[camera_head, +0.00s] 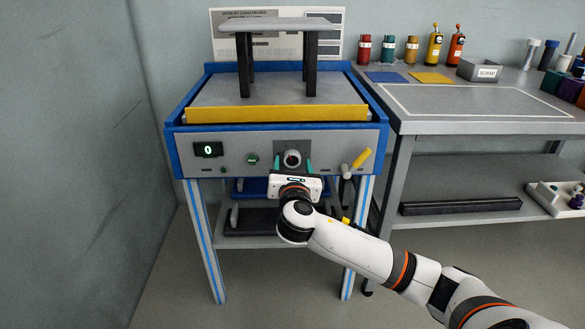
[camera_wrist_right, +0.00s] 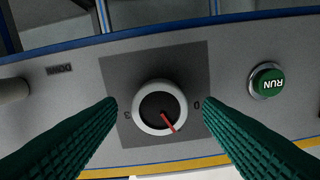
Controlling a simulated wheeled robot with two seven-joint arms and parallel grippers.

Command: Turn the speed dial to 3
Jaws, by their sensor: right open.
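The speed dial (camera_head: 292,158) is a round white knob with a dark centre on a grey plate in the machine's front panel. In the right wrist view the dial (camera_wrist_right: 145,92) shows a red pointer (camera_wrist_right: 168,122) slanting down and right. The wrist view has a 0-like mark (camera_wrist_right: 196,105) right of the dial and a 3-like mark (camera_wrist_right: 127,115) at its left. My right gripper (camera_head: 292,164) is open, its green fingers on either side of the dial, with gaps visible in the wrist view. My left gripper is out of view.
The panel has a display (camera_head: 208,149) reading 0, a green RUN button (camera_head: 252,158) and a yellow-handled lever (camera_head: 361,158) right of the dial. A small stool (camera_head: 280,25) stands on the machine. A workbench (camera_head: 480,125) is at the right, a wall at the left.

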